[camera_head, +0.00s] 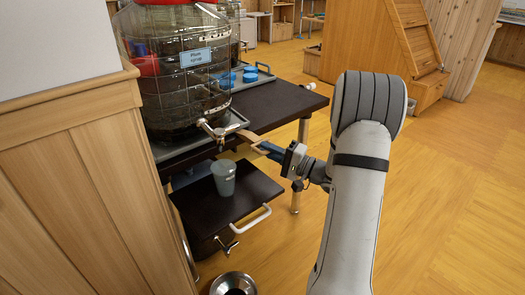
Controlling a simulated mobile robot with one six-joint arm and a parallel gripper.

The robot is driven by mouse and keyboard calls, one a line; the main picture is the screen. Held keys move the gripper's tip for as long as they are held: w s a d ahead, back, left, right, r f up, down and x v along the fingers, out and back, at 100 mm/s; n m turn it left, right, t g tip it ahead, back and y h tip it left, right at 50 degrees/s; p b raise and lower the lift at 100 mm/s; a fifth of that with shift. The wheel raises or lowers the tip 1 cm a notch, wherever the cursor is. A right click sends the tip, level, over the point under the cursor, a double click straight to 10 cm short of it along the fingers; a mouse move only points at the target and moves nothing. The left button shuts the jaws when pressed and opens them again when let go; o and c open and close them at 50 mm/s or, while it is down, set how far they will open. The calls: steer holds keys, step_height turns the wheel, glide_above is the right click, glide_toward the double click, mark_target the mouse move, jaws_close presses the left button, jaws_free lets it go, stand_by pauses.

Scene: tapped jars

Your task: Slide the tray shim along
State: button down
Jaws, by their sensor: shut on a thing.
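My gripper (263,147) is at the right edge of the dark table and is shut on the tray shim (248,136), a thin light-brown wooden piece. The shim points left toward the front right corner of the grey tray (188,147). I cannot tell whether its far end is under the tray or only beside it. A large wire-caged glass jar (170,90) labelled "Plum syrup" stands on the tray. Its metal tap (217,129) points toward the shim.
A greyish cup (223,178) stands on a lower dark shelf (255,190) with a white handle. Blue lids (250,72) lie behind the jar. A wooden cabinet (80,180) blocks the left. A metal bowl (233,285) is on the floor. Floor at right is clear.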

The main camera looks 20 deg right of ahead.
steer(key=shift+s+f, duration=0.1)
steer(key=shift+s, duration=0.05)
steer(key=c, duration=1.7)
jaws_free()
steer(key=shift+s, duration=0.1)
steer(key=shift+o, duration=1.2)
steer(key=p+v, duration=0.1)
steer(key=v, duration=0.6)
steer(key=shift+s+d, duration=0.25)
steer(key=shift+s, duration=0.05)
